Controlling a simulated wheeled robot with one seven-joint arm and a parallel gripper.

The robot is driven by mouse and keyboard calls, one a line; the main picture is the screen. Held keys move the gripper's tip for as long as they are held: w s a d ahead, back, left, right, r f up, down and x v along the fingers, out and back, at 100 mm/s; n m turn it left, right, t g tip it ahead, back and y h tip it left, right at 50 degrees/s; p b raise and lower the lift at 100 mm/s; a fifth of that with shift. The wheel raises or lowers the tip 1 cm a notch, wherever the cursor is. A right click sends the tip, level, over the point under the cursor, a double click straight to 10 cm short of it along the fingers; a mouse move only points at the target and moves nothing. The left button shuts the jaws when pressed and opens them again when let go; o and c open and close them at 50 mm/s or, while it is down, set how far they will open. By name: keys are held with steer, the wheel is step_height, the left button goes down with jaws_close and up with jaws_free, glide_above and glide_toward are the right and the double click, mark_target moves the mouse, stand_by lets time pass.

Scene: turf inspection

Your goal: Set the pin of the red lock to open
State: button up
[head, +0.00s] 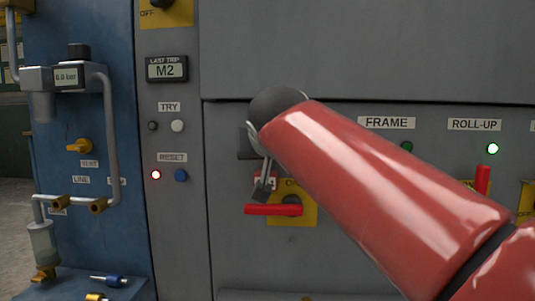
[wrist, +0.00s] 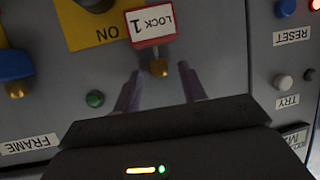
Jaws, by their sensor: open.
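The red lock (wrist: 152,42), with a white LOCK 1 label, shows upside down at the top of the wrist view. Its brass pin (wrist: 158,68) sticks out at its lower edge in that picture; which setting it is at cannot be read. My gripper (wrist: 160,84) is open and empty. Its two fingers stand to either side of the pin's line, with the pin just ahead of the gap and no contact clear. In the head view the red lock (head: 263,181) is small and partly covered by my gripper's dark parts.
A yellow switch plate (head: 300,219) with a red handle (head: 268,210) is close to the lock. A blue lock (wrist: 14,65) with a brass pin is at the wrist view's left. A green light (wrist: 95,99) and the RESET button (wrist: 285,9) are nearby. My arm covers the panel's middle.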

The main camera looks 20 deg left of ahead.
steer(key=v, duration=0.7)
steer(key=shift+s+r+b, duration=0.2)
steer(key=shift+s+b, duration=0.15)
steer(key=s+d+f+m+g+h, duration=0.2)
steer(key=s+d+f+h, duration=0.15)
steer(key=d+f, duration=0.95)
steer(key=s+d+f+m+g+h, duration=0.1)
steer(key=s+d+f+g+h, duration=0.3)
steer(key=d+f, duration=0.95)
steer(key=s+d+f+m+g+y, duration=0.1)
steer(key=s+d+f+y, duration=0.1)
steer(key=s+d+f, duration=0.3)
steer(key=s+f, duration=0.4)
steer(key=f, duration=0.2)
steer(key=shift+m, duration=0.3)
